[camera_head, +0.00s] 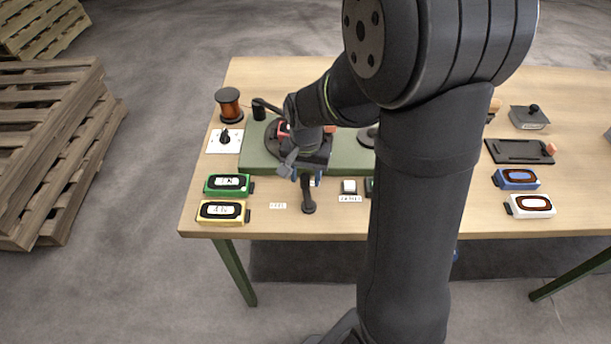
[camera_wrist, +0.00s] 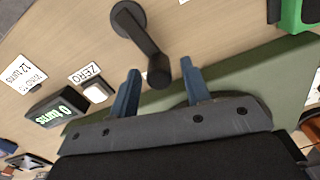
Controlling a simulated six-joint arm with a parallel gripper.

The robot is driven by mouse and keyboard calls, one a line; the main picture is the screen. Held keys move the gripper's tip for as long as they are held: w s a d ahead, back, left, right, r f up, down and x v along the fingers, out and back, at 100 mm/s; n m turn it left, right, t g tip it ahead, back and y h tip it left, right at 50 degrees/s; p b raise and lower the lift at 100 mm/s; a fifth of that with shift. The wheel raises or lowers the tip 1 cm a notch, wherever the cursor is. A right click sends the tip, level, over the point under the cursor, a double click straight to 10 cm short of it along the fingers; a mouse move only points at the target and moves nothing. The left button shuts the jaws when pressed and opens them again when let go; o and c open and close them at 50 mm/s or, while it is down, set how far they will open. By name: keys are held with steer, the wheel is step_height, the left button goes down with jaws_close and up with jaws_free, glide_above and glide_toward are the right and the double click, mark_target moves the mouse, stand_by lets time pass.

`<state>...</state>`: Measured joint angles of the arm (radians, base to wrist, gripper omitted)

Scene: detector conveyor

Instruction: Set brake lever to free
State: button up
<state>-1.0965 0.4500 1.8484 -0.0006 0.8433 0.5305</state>
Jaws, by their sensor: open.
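The brake lever (camera_head: 308,197) is a dark arm with a round foot near the table's front edge. In the wrist view the lever (camera_wrist: 146,38) runs from its round foot at the top down to a thicker end close to the fingertips. My gripper (camera_head: 297,171) is above the green base at the lever's far end. In the wrist view my gripper (camera_wrist: 160,84) is open, its two blue fingers apart with the lever's end roughly between their tips. I cannot tell whether they touch it. A small label (camera_head: 278,206) lies left of the lever, too small to read.
A white button (camera_wrist: 97,92) with a ZERO label and a "0 turns" display (camera_wrist: 55,112) are beside the lever. Green (camera_head: 228,185) and yellow (camera_head: 222,211) meters stand left. A copper spool (camera_head: 229,104) stands behind. Blue (camera_head: 516,178) and white (camera_head: 531,205) meters are right.

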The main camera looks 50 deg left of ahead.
steer(key=shift+f, duration=0.35)
jaws_close()
